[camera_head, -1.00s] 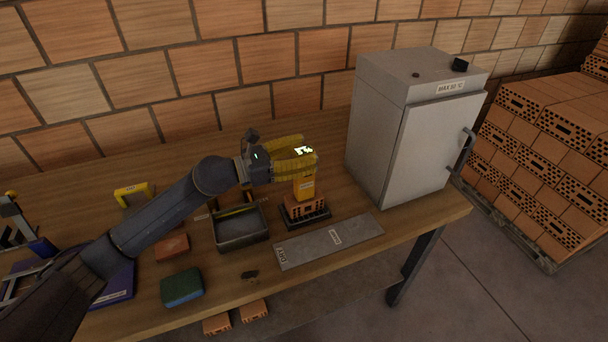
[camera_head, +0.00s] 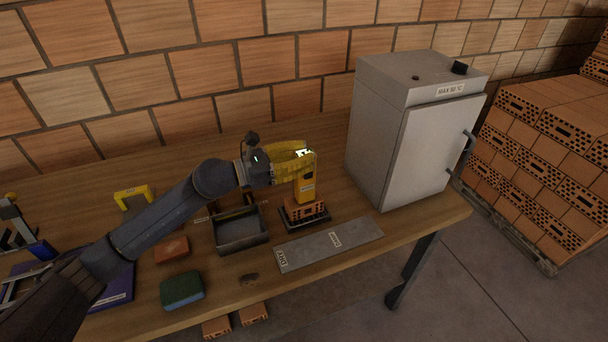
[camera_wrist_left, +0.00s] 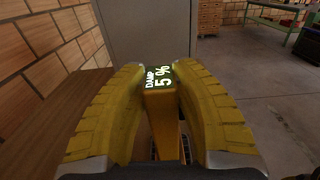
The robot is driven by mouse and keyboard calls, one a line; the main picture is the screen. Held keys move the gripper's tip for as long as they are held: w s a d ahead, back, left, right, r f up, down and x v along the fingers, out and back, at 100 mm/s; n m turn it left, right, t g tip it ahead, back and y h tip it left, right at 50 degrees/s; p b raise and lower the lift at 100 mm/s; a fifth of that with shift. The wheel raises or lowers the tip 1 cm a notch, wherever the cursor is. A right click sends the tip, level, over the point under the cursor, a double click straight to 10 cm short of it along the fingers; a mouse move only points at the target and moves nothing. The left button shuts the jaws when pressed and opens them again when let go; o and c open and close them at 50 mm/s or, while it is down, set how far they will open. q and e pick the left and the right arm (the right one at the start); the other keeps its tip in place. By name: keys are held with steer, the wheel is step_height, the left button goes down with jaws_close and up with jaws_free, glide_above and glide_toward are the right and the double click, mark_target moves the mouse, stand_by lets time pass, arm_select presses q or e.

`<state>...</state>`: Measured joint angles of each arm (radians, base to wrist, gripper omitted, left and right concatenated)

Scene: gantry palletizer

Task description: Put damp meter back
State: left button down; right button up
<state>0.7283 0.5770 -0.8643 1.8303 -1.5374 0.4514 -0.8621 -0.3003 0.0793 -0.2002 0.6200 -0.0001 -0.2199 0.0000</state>
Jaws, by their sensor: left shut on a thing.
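The damp meter (camera_head: 306,187) is yellow and upright, with a lit display on top. In the left wrist view its display (camera_wrist_left: 158,78) reads "DAMP 5 %". My left gripper (camera_head: 297,165) is shut on its upper part; the two yellow ribbed fingers also show on either side of it in the left wrist view (camera_wrist_left: 160,100). The meter's lower end is right at an orange brick (camera_head: 303,210) on a dark stand (camera_head: 308,222); I cannot tell whether they touch. My right gripper is out of view.
A grey cabinet (camera_head: 405,130) stands to the right. A labelled grey plate (camera_head: 330,243) lies in front, a grey tray (camera_head: 240,242) left of the brick. A yellow bracket (camera_head: 132,191), a loose brick (camera_head: 171,248) and a green sponge-like block (camera_head: 182,289) lie further left.

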arm_select(q)
steer(key=shift+r, duration=0.1)
step_height(320, 180, up, 19)
steer(key=s+x, duration=0.1)
steer(key=x, duration=0.7)
steer(key=w+d+f+n+t+y, duration=0.1)
steer(key=w+f+n+t+y, duration=0.15)
steer(key=w, duration=0.45)
steer(key=w+d+f+n+t+y, duration=0.1)
steer(key=w+d+f+n+t, duration=0.15)
steer(key=w, duration=0.45)
step_height(320, 180, down, 21)
steer(key=t, duration=0.1)
steer(key=shift+a, duration=0.4)
steer(key=shift+s, duration=0.15)
